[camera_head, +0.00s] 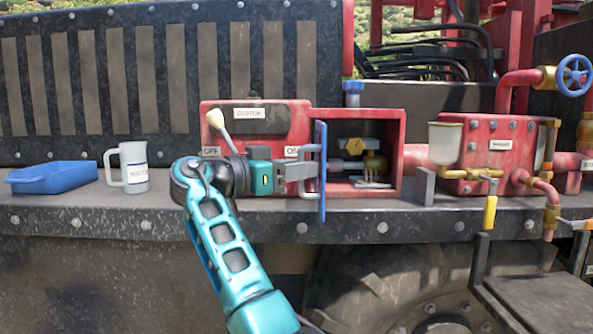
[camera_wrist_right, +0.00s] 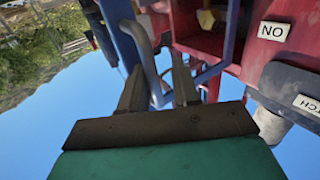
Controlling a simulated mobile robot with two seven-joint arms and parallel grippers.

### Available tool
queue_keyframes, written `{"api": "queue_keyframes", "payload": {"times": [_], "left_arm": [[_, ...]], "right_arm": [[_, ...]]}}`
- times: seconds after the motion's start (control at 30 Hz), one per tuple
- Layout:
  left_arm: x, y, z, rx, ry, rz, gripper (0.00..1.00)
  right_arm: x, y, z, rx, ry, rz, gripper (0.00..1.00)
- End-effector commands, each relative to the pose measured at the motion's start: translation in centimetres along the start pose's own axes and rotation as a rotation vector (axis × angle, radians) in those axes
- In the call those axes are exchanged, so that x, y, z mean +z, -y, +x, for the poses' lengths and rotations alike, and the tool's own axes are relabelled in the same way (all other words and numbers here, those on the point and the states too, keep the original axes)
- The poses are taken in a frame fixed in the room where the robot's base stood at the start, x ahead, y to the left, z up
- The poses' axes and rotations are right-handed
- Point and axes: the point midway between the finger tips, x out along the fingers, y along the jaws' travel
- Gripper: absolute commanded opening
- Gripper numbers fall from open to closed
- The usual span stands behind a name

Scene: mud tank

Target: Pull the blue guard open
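The blue guard (camera_head: 322,196) stands swung out from the front of the red box, seen nearly edge-on in the head view, and the box's interior shows to its right. My right gripper (camera_head: 311,171) is at this handle. In the wrist view, the fingers of my right gripper (camera_wrist_right: 156,82) are apart, with the bar of the handle (camera_wrist_right: 146,50) between them and a gap on one side. The guard's blue panel (camera_wrist_right: 121,30) shows beyond the fingers. My left gripper is out of view.
The red box (camera_head: 395,117) holds a yellow valve handle (camera_head: 355,146) and brass fittings. A white-tipped lever (camera_head: 216,121) stands left of my gripper. A white jug (camera_head: 132,166) and a blue tray (camera_head: 55,177) sit on the ledge at left. Red pipes and another red box (camera_head: 482,148) are at right.

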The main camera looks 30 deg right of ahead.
Motion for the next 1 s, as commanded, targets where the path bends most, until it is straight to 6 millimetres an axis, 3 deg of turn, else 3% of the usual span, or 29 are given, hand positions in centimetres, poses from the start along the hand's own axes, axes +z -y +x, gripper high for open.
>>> {"api": "queue_keyframes", "payload": {"times": [0.37,0.47,0.8,1.0], "left_arm": [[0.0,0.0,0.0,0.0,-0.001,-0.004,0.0],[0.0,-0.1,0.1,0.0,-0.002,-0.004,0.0],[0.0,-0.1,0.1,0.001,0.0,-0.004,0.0],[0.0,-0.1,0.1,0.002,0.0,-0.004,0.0]], "right_arm": [[0.3,0.1,-0.8,-0.004,0.003,-0.004,0.31],[0.3,0.1,-2.2,-0.005,0.003,-0.004,0.31],[0.1,0.1,-9.6,-0.005,0.002,-0.004,0.31],[0.1,0.1,-12.2,-0.002,0.002,-0.003,0.31]]}}
